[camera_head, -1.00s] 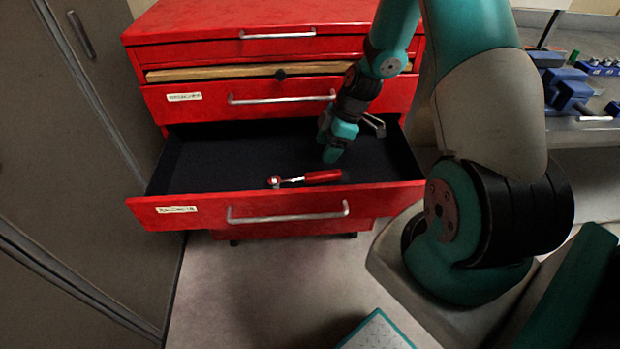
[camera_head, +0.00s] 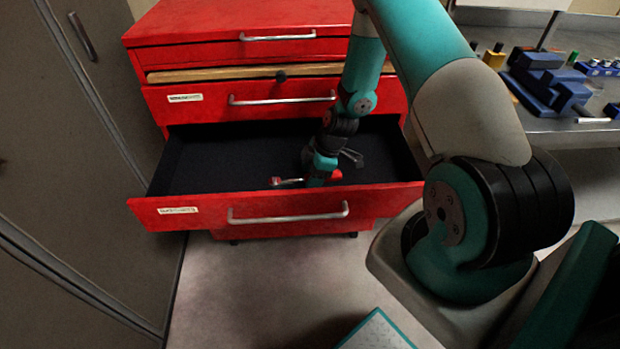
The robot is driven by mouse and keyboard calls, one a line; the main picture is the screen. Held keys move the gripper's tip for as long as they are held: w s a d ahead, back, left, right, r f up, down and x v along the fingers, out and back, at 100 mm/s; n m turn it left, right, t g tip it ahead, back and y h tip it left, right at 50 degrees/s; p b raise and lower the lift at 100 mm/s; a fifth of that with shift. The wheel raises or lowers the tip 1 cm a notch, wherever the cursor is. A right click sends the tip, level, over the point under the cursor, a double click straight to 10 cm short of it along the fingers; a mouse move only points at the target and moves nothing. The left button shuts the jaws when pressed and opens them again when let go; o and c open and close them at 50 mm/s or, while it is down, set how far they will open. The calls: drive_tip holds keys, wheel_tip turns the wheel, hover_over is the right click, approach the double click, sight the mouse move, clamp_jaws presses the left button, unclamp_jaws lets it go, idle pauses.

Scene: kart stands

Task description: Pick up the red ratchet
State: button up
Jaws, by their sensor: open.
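The red ratchet (camera_head: 337,175) lies in the open drawer (camera_head: 215,163) of the red tool chest, near the drawer's front wall. Its metal head (camera_head: 276,181) points left, and its red handle is partly hidden behind my gripper. My gripper (camera_head: 316,180) is down in the drawer, at the middle of the ratchet, and covers part of it. The jaws are open. I cannot tell whether the ratchet is between the fingers or whether they touch it.
The drawer's front panel (camera_head: 205,212) with its long handle stands between the ratchet and the floor. The closed drawer (camera_head: 200,106) is above. A bench at right holds a blue vise (camera_head: 548,82). A tall cabinet (camera_head: 70,170) stands at left. The rest of the drawer is empty.

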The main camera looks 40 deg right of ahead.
drive_tip(key=c, duration=1)
drive_tip(key=shift+c, duration=0.7)
drive_tip(key=shift+r, duration=0.15)
